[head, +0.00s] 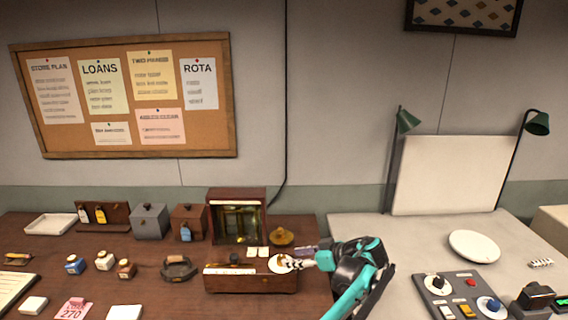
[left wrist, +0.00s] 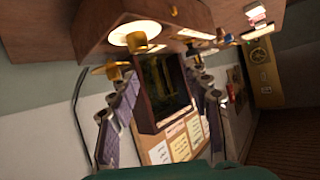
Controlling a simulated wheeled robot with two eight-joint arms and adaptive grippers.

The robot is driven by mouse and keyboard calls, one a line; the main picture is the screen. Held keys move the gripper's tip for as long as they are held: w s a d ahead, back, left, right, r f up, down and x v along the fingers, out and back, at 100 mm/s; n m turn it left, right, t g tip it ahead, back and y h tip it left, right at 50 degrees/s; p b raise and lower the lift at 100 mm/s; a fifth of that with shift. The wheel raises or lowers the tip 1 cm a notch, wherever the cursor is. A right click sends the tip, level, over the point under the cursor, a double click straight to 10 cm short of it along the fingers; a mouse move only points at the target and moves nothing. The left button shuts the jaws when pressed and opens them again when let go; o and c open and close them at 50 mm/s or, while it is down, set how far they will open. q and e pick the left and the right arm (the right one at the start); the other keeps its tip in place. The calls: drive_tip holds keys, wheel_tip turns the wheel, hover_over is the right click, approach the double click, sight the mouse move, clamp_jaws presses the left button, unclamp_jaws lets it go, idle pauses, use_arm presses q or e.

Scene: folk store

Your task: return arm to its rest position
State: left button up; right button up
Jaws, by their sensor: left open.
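My left gripper (head: 303,257) reaches in from the lower middle of the head view, over the right end of a long wooden box (head: 228,283). Its teal and black wrist hangs above the seam between the brown and pale tabletops. In the left wrist view, its two fingers (left wrist: 160,88) stand apart with nothing held between them. A round white disc (head: 279,265) on the box top lies close to the fingertips; I cannot tell whether they touch it. The disc also shows in the left wrist view (left wrist: 124,38). My right gripper is not in view.
A control panel (head: 462,285), white plate (head: 474,246) and green lamps are on the right. Small jars and boxes crowd the left. The pale table's middle is fairly clear.

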use_arm(q)
drive_tip(key=s+a+r+m+g+h, duration=0.1)
drive_tip(key=s+a+r+m+h, duration=0.15)
drive_tip(key=s+a, duration=0.55)
drive_tip(key=s+a+r+m+g+h, duration=0.1)
drive_tip(key=s+a+m+h, duration=0.2)
drive_tip(key=s+a, duration=0.6)
drive_tip(key=s+a+f+m+t+h, duration=0.1)
drive_tip(key=s+a+f+m+h, duration=0.1)
drive_tip(key=s, duration=0.6)
drive_tip(key=s+a+f+m+t+h, duration=0.1)
drive_tip(key=s+a+f, duration=0.3)
drive_tip(key=s, duration=0.4)
drive_tip(key=shift+f+m+h, duration=0.75)
drive_tip(key=shift+f, duration=0.05)
